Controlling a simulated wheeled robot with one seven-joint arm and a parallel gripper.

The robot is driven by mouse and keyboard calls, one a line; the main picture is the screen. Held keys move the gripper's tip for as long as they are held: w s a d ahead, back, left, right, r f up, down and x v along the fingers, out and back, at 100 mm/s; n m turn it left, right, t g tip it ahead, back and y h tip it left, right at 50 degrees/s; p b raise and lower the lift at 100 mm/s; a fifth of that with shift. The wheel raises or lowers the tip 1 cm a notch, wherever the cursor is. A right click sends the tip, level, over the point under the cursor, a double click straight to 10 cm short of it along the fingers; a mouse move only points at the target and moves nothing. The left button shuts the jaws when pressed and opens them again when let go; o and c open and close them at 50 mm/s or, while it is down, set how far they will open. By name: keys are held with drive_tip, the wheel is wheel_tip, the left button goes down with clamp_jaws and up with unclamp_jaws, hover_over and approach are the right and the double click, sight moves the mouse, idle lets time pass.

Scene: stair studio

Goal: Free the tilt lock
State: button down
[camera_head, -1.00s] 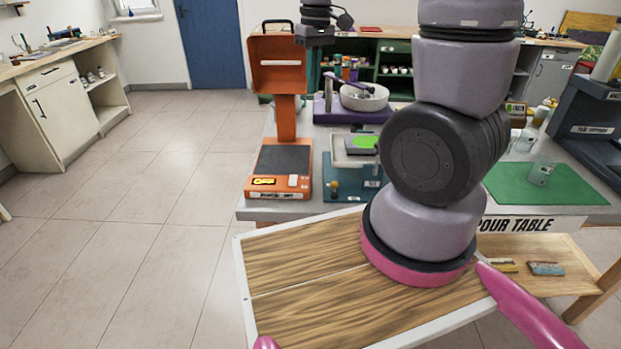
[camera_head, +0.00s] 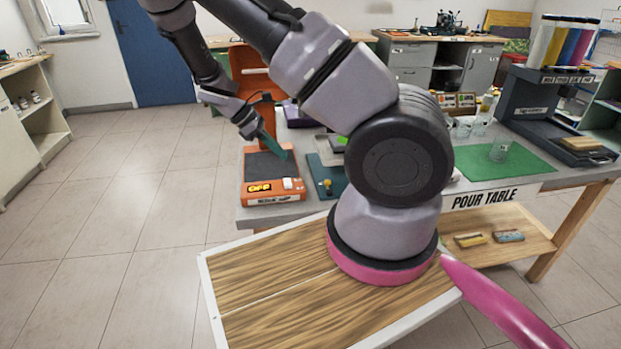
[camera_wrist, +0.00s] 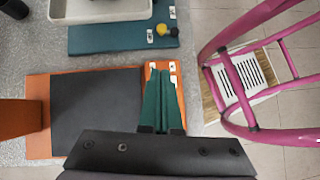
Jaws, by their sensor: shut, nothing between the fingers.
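The teal base (camera_head: 322,172) stands on the pour table, just right of the orange device. A small yellow knob (camera_head: 327,183) sits near its front; it may be the tilt lock, but I see no label naming it. In the wrist view the yellow knob (camera_wrist: 161,29) is beside a dark round part at the teal base's (camera_wrist: 110,39) edge, near a pale tray (camera_wrist: 95,11). My gripper (camera_head: 283,156) has green fingers, shut and empty, pointing down over the orange device's right side. In the wrist view my gripper (camera_wrist: 163,74) is apart from the knob.
The orange device (camera_head: 288,191) has a dark plate, an OFF display and a tall upright behind my arm. To the right lie a green mat (camera_head: 520,168) with clear vessels and a dark rack (camera_head: 525,100). The floor at left is clear.

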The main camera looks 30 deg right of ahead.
drive_tip(key=shift+f, duration=0.1)
idle(0.3)
approach(326, 186)
drive_tip(key=f, duration=0.1)
drive_tip(key=a+f, duration=0.1)
drive_tip(key=shift+w+f, duration=0.35)
drive_tip(key=shift+w, duration=0.05)
drive_tip(key=d, duration=0.1)
drive_tip(key=s+d+f, duration=0.1)
drive_tip(key=d, duration=0.1)
drive_tip(key=shift+s+f, duration=0.15)
drive_tip(key=shift+s, duration=0.05)
drive_tip(key=shift+s+d+f, duration=0.1)
drive_tip(key=shift+s+d, duration=0.1)
drive_tip(key=shift+d, duration=0.25)
drive_tip(key=m+g, duration=0.1)
drive_tip(key=d+m+y, duration=0.1)
drive_tip(key=m, duration=0.1)
drive_tip(key=shift+w+d+g, duration=0.2)
drive_tip(key=shift+w+g, duration=0.1)
drive_tip(key=shift+g, duration=0.1)
drive_tip(key=shift+d, duration=0.3)
